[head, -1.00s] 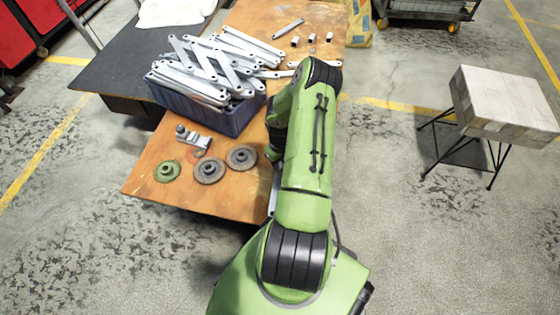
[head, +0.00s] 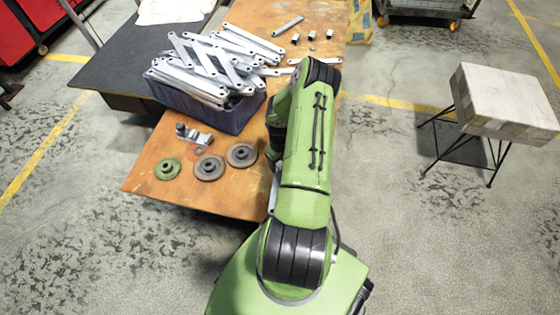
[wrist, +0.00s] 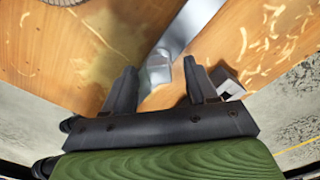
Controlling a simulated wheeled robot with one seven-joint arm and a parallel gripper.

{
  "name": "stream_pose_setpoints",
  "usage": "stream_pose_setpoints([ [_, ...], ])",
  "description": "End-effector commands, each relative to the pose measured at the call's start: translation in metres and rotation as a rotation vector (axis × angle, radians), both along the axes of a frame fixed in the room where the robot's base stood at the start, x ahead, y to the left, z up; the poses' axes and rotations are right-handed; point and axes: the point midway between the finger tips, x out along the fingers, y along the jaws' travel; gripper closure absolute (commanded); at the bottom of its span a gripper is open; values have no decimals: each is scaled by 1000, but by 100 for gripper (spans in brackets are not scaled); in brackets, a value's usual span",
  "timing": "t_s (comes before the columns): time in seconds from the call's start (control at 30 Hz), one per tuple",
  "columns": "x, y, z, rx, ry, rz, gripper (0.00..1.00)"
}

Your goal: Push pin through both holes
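In the wrist view a flat galvanized bracket (wrist: 192,22) runs down from the top right over the wooden table. At its near end is a small shiny metal piece (wrist: 158,70), which may be the pin; I cannot tell whether they touch. My gripper (wrist: 161,72) is open, with a finger on each side of this piece and visible gaps. No holes can be made out there. In the head view my arm hides the gripper and this spot. Loose galvanized brackets (head: 240,68) are heaped in a blue-grey bin.
A small square-ended metal block (wrist: 230,82) lies beside the right finger. In the head view, round flanged parts (head: 209,168) and a small metal fixture (head: 195,136) stand on the table's near left. The blue-grey bin (head: 232,122) stands left of my arm. A wooden-topped stool (head: 505,100) is at right.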

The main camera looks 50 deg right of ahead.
Motion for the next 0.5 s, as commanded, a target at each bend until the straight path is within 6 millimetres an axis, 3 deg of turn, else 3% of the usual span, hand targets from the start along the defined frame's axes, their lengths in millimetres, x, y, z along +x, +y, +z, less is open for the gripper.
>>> stream_pose_setpoints([
  [0.27, 0, 0, 3, 0, 0, 0, 43],
  [0.37, 0, -1, 20, -3, -1, 1, 43],
  [0.5, 0, -1, 60, -4, -1, 2, 43],
])
